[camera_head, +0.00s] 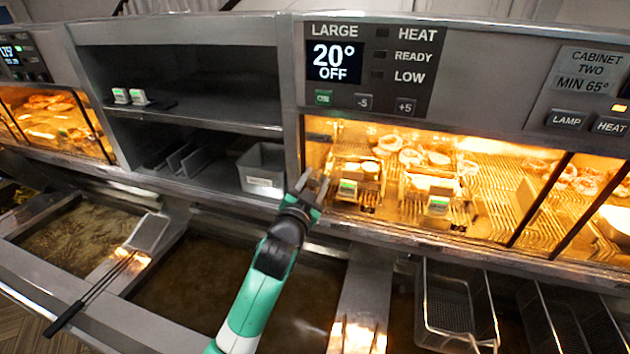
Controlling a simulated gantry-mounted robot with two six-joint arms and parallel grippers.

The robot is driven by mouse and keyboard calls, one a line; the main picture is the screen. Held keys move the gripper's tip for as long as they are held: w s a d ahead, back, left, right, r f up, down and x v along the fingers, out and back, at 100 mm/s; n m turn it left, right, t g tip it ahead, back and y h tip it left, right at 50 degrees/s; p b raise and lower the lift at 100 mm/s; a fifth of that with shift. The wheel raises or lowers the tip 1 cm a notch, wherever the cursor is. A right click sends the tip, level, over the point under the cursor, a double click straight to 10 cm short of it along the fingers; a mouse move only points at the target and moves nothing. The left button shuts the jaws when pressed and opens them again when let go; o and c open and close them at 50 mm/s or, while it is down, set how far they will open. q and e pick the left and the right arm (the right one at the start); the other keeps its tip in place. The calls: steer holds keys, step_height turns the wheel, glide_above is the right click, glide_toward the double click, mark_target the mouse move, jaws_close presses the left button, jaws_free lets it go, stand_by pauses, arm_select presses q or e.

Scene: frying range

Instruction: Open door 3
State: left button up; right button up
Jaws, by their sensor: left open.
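The lit heated cabinet (490,205) has glass fronts split by dark upright bars. I see no door numbers, so I cannot tell which one is door 3. My left gripper (314,184) is open, with nothing visible between its fingers. It is at the lower left corner of the lit cabinet front, by the metal post beside the grey shelves. I cannot tell whether its fingers touch the door edge. My right gripper is not in view.
A control panel (370,68) reading 20° OFF is above the cabinet. Open shelves (200,125) with a grey bin (262,170) stand to the left. Fryer vats (230,285) lie below. Wire baskets (455,305) are at lower right, and a long-handled skimmer (95,290) lies at lower left.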

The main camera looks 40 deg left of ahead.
arm_select(q)
jaws_close()
stand_by(1.3)
